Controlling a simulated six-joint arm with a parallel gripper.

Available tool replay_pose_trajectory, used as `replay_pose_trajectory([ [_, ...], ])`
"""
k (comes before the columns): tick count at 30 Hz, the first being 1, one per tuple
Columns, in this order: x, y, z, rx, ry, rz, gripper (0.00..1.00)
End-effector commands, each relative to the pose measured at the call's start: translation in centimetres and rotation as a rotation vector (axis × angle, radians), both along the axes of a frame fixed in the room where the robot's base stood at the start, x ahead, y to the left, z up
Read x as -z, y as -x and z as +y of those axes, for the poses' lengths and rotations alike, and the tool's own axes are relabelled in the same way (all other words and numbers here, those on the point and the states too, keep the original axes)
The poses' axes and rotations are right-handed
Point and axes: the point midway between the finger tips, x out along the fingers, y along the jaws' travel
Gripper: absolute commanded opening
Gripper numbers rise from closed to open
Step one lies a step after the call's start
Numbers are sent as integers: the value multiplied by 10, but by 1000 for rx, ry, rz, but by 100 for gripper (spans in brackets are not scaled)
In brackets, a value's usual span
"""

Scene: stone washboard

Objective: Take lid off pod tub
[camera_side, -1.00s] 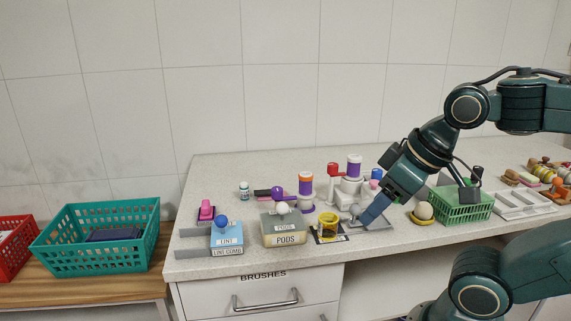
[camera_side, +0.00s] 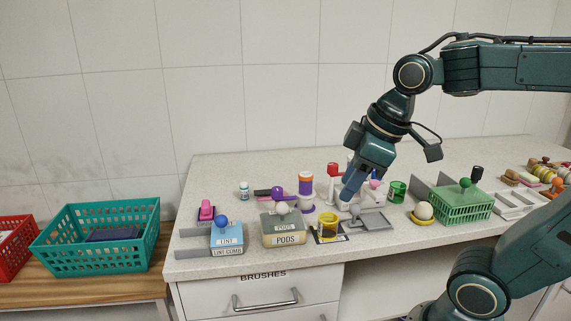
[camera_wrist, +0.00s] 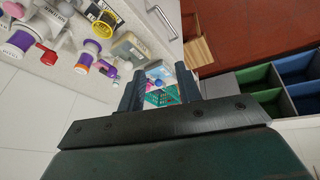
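The pod tub (camera_side: 285,240) is a grey-green box labelled PODS, standing near the counter's front edge. Its lid (camera_side: 270,222) is on top, with a pale round knob (camera_side: 282,208). In the wrist view the tub (camera_wrist: 128,48) appears beyond my fingers, up and to the left. My gripper (camera_side: 347,196) is to the right of the tub, above the counter near a grey metal tray, and apart from the tub. In the wrist view my gripper (camera_wrist: 160,84) has its two fingers spread, with nothing held between them.
A blue lint box (camera_side: 227,236) stands left of the tub, and a yellow cup (camera_side: 328,226) right of it. An orange and purple jar (camera_side: 305,186) and a purple-handled item (camera_side: 285,192) stand behind. A green basket (camera_side: 465,208) is farther right.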

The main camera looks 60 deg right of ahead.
Motion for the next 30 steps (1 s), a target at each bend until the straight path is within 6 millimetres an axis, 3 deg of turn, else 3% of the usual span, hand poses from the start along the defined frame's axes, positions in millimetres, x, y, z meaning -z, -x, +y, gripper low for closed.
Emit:
replay_pose_trajectory([
  [14, -2, -93, -32, -566, 158, 113, 34],
  [24, 21, -155, -69, -982, 223, 152, 34],
  [30, 37, -180, -89, -1180, 243, 155, 34],
])
